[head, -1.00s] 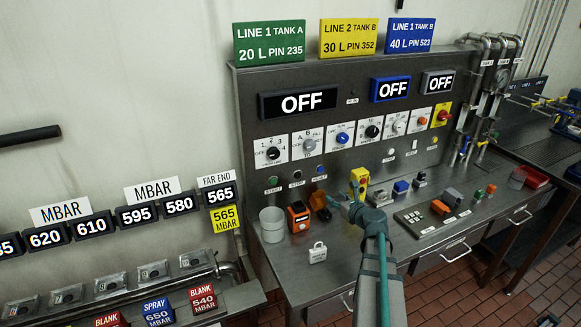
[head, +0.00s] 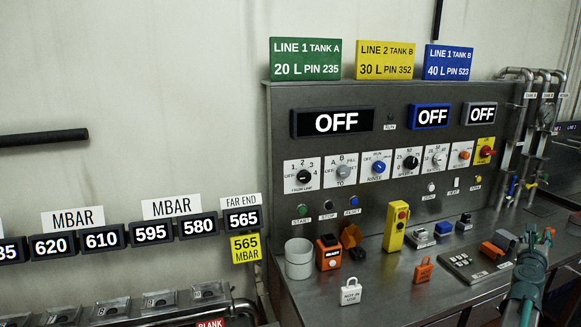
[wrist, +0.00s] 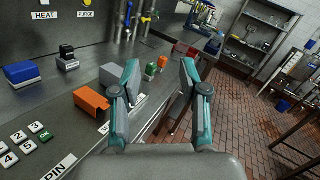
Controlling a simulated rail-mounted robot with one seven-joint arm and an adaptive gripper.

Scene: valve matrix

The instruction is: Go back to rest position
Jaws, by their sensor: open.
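My gripper (wrist: 160,85) is open and empty in the wrist view, its two teal-and-grey fingers apart over the front edge of the steel bench. Between and beyond the fingers lie small orange and green items on the bench and the brick floor. In the head view my gripper (head: 537,238) is at the right, above the right part of the bench (head: 385,280), blurred and partly hidden by my arm. It touches nothing that I can make out.
The panel shows OFF displays (head: 335,122). The brick floor (wrist: 240,115) has open room.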

